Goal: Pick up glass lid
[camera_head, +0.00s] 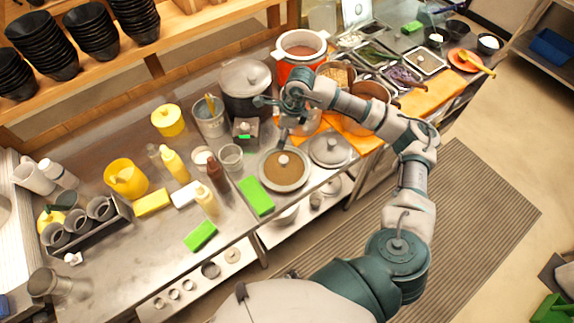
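A round glass lid (271,172) with a pale knob sits on a pan near the front edge of the steel counter, and brown contents show through it. My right gripper (284,137) points down just above and behind the lid's knob, apparently apart from it. Its fingers are small and partly merged with the background, so I cannot tell whether they are open or shut. My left gripper is not in view.
A grey lidded pan (331,151) stands close on the right of the glass lid. A large dark pot (245,82) and a red pot (301,50) stand behind. A green block (256,196), sauce bottles and cups stand to the left. The front-left counter has bare room.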

